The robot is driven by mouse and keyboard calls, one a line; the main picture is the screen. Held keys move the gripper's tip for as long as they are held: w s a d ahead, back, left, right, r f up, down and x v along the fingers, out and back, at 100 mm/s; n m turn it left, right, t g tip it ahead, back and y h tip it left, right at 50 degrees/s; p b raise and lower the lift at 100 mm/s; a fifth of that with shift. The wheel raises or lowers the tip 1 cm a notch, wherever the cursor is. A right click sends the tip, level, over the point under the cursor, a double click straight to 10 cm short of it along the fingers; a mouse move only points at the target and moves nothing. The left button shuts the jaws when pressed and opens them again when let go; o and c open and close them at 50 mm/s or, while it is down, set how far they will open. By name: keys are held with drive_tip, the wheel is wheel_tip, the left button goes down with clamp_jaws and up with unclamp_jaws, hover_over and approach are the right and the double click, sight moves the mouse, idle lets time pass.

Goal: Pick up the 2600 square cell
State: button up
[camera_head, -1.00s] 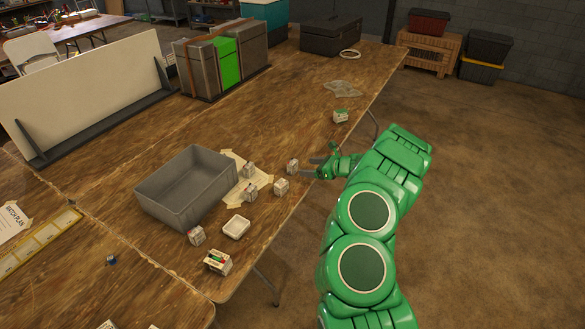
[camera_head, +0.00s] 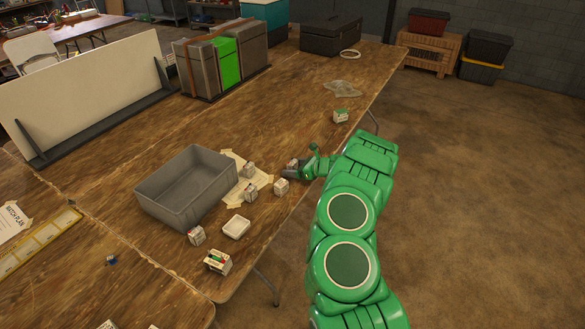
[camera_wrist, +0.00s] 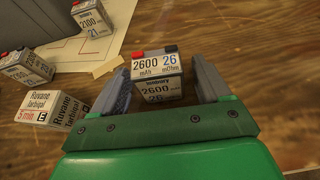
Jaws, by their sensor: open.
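In the head view the cell (camera_head: 292,163) is partly hidden by my gripper (camera_head: 294,169), near the table's right edge.
A 2100 cell (camera_wrist: 91,18) stands on paper at the upper left. A grey bin (camera_head: 160,205) and a small white tray (camera_head: 236,227) stand on the table (camera_head: 130,265).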

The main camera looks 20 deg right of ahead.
sight(291, 161)
drive_tip(key=shift+c, duration=0.2)
drive_tip(key=c, duration=1.1)
drive_tip(key=shift+r, duration=0.1)
drive_tip(key=shift+r, duration=1.55)
drive_tip(key=s+a+r, duration=0.1)
drive_tip(key=s+r, duration=0.8)
drive_tip(key=s, duration=0.4)
drive_tip(key=shift+s+a+r, duration=0.4)
